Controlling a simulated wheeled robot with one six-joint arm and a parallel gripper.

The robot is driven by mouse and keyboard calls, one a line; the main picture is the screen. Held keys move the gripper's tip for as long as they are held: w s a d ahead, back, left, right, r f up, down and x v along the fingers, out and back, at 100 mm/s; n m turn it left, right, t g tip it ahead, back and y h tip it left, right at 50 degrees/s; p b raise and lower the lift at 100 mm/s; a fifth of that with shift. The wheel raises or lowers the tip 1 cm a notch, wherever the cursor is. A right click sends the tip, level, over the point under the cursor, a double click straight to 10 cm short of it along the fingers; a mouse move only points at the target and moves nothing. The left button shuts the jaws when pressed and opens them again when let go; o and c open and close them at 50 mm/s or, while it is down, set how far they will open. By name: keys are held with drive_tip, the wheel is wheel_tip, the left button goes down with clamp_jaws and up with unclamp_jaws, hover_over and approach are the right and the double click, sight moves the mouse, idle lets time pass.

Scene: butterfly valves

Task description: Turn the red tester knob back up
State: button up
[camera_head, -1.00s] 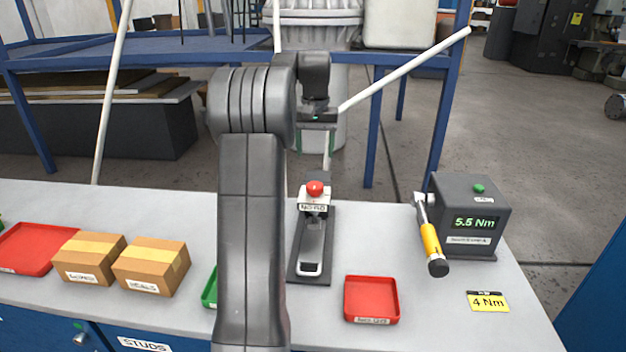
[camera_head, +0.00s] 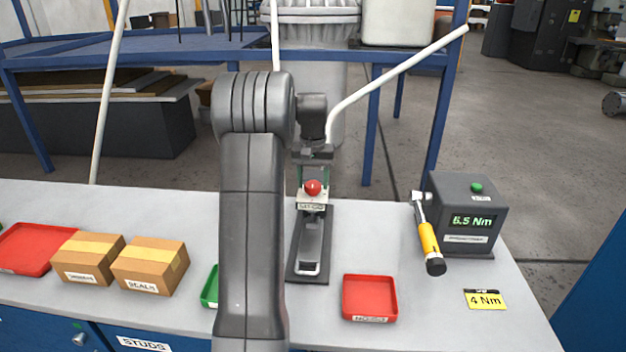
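The red knob (camera_head: 313,188) is a round ball on top of the white, labelled head of a dark upright fixture (camera_head: 308,262) on the bench. My gripper (camera_head: 314,178) points down just above and behind the knob, with its two green-edged fingers spread apart. The fingertips are close to the knob's sides, but I cannot tell whether they touch it. Nothing shows held between them. The grey tester box (camera_head: 468,215) at the right has a lit green display reading about 5.5 Nm and a green button (camera_head: 476,187) on top.
A yellow-handled torque wrench (camera_head: 428,240) leans beside the box, near a yellow 4 Nm card (camera_head: 485,299). Red trays (camera_head: 370,297) (camera_head: 30,247), a partly hidden green tray (camera_head: 210,288) and cardboard boxes (camera_head: 150,265) stand on the bench. My arm hides part of the bench centre.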

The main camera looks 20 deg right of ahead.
drive_tip(key=c, duration=0.6)
drive_tip(key=shift+c, duration=0.2)
drive_tip(key=shift+r+n, duration=0.1)
drive_tip(key=shift+n, duration=0.2)
drive_tip(key=n+p, duration=0.1)
drive_tip(key=n, duration=0.1)
drive_tip(key=shift+n+p, duration=0.3)
drive_tip(key=n+p, duration=0.1)
drive_tip(key=n, duration=0.3)
drive_tip(key=shift+a+n, duration=0.15)
drive_tip(key=shift+n, duration=0.15)
drive_tip(key=n+p, duration=0.1)
drive_tip(key=n, duration=0.9)
drive_tip(key=shift+a+p, duration=0.1)
drive_tip(key=shift+p, duration=0.25)
